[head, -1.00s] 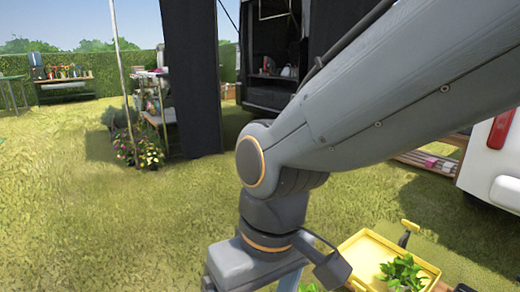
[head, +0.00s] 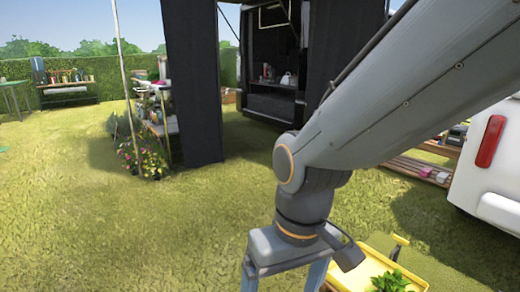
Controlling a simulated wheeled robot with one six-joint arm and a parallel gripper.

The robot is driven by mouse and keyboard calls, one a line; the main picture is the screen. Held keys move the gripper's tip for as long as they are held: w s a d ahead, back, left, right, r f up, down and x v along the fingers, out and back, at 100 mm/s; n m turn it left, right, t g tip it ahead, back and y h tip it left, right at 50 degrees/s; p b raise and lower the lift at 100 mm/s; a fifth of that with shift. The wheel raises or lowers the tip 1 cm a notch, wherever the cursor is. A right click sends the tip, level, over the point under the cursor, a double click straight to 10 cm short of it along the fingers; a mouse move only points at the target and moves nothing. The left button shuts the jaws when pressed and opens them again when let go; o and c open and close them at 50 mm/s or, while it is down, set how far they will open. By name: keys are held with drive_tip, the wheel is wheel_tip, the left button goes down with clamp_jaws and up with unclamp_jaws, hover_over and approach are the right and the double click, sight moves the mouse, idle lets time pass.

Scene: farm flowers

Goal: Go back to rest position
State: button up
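My gripper (head: 283,276) points down at the bottom edge of the head view, below the grey arm. Two bluish-grey fingers stand apart with a gap between them, but their tips are cut off by the frame. I see nothing between the parts of the fingers that show. The gripper is left of a yellow tray (head: 376,244) that holds a green leafy plant (head: 391,282).
Open grass lies left and ahead. A white vehicle (head: 492,165) stands at the right, beside wooden pallets (head: 418,171). Black curtains (head: 192,90) hang before a dark stall (head: 270,75). Potted flowers (head: 148,160) stand by a pole, and a bench (head: 68,87) stands far left.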

drive_tip(key=s+d+r+m+p, duration=0.1)
drive_tip(key=d+r+m+p, duration=0.1)
drive_tip(key=d+r+p, duration=0.5)
drive_tip(key=s+d+r+m+h+p, duration=0.1)
drive_tip(key=d+r+m+p, duration=0.1)
drive_tip(key=d+r+p, duration=0.6)
wheel_tip(320, 180, up, 5)
drive_tip(key=p, duration=1)
drive_tip(key=shift+d+r+m+p, duration=0.2)
drive_tip(key=shift+d+m+p, duration=0.1)
drive_tip(key=shift+p, duration=0.1)
